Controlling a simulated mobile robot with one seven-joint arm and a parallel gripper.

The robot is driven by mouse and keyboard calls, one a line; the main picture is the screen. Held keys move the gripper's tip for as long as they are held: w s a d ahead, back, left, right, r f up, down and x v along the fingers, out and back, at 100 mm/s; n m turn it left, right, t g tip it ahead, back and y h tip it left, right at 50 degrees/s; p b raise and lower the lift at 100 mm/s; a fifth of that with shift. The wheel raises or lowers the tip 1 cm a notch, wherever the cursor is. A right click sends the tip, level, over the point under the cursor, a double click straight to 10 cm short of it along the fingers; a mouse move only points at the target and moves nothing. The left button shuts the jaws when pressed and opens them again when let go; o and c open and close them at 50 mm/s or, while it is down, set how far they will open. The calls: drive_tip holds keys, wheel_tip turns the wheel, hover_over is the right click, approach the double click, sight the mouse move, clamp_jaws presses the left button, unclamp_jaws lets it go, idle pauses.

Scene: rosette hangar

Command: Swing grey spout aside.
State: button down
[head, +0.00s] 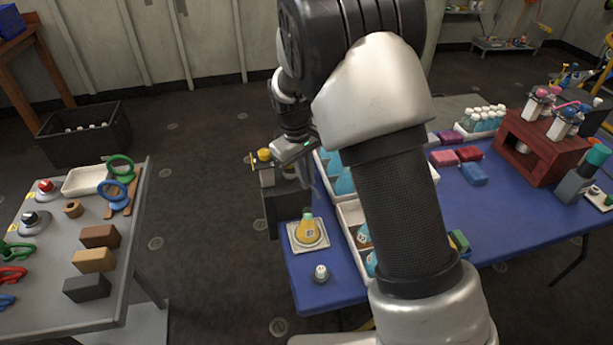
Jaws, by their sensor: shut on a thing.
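A dark grey dispenser (285,205) stands at the left edge of the blue table, with a yellow knob (264,155) on top. My gripper (291,168) is at the top of this dispenser, just right of the yellow knob. It is shut on what appears to be the grey spout, which is mostly hidden by the gripper, so its direction cannot be told. In front of the dispenser, a yellow flask (307,229) stands upright on a square white tray (297,246).
A small white-topped item (321,272) stands near the blue table's (304,285) front-left corner. Trays of blue bottles (338,178) stand close right of the gripper, partly hidden by my arm. Open floor separates this table from the grey table (130,270) at left.

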drive_tip(key=shift+w+d, duration=0.1)
drive_tip(key=shift+w, duration=0.05)
drive_tip(key=shift+w+d+r+n+t+y+p, duration=0.15)
drive_tip(key=shift+w+d+n+p, duration=0.5)
drive_tip(key=shift+n, duration=0.85)
drive_tip(key=shift+w+d+f+n+t+y+p, duration=0.15)
drive_tip(key=shift+w+d+n, duration=0.25)
drive_tip(key=shift+w+n, duration=0.85)
drive_tip(key=shift+w+d+r+n+t+y+p, duration=0.15)
drive_tip(key=shift+w+d+n+p, duration=0.4)
drive_tip(key=shift+n, duration=1.2)
drive_tip(key=c, duration=1.9)
unclamp_jaws()
wheel_tip(320, 180, up, 17)
drive_tip(key=s+p, duration=0.1)
drive_tip(key=s, duration=0.2)
drive_tip(key=shift+a, duration=0.25)
